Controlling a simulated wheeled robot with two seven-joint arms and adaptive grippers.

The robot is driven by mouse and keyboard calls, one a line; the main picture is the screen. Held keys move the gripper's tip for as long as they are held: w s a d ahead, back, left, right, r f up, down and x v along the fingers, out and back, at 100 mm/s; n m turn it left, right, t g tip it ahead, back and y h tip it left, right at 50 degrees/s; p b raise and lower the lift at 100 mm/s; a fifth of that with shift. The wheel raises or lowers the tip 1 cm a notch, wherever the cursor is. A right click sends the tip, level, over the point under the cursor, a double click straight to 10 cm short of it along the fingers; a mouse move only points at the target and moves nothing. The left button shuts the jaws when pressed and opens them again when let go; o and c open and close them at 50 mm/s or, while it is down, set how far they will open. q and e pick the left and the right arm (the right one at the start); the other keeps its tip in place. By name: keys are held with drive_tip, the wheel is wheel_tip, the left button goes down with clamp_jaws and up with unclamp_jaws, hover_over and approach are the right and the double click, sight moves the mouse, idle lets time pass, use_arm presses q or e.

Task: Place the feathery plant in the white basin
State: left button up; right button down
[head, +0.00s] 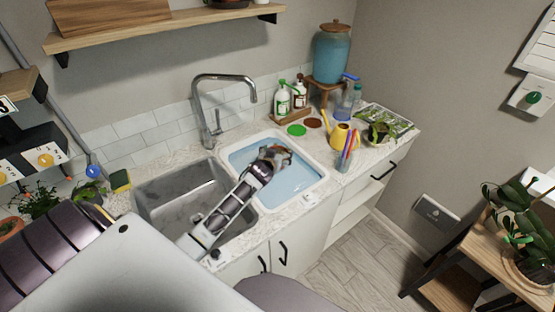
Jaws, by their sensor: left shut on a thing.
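The white basin (309,191) is set at the right of the steel sink and holds pale blue water. My left gripper (275,156) is over the back part of the basin, shut on a small brownish thing (284,157). The gripper hides most of that thing, so I cannot tell whether it is the feathery plant or whether it touches the water. A plant with fine green leaves (37,200) stands at the left end of the counter. My right gripper is not in view.
The steel sink (165,205) and tall tap (205,95) are left of the basin. Soap bottles (299,93), a yellow watering can (341,134), a cup of pens (346,158) and a plant tray (389,122) crowd the counter right and behind. A shelf (165,24) hangs above.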

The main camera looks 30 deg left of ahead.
use_arm(q)
drive_tip(key=shift+f, duration=1.5)
drive_tip(key=shift+f, duration=0.1)
drive_tip(key=o, duration=1.2)
drive_tip(key=shift+f, duration=0.1)
drive_tip(key=shift+r, duration=0.2)
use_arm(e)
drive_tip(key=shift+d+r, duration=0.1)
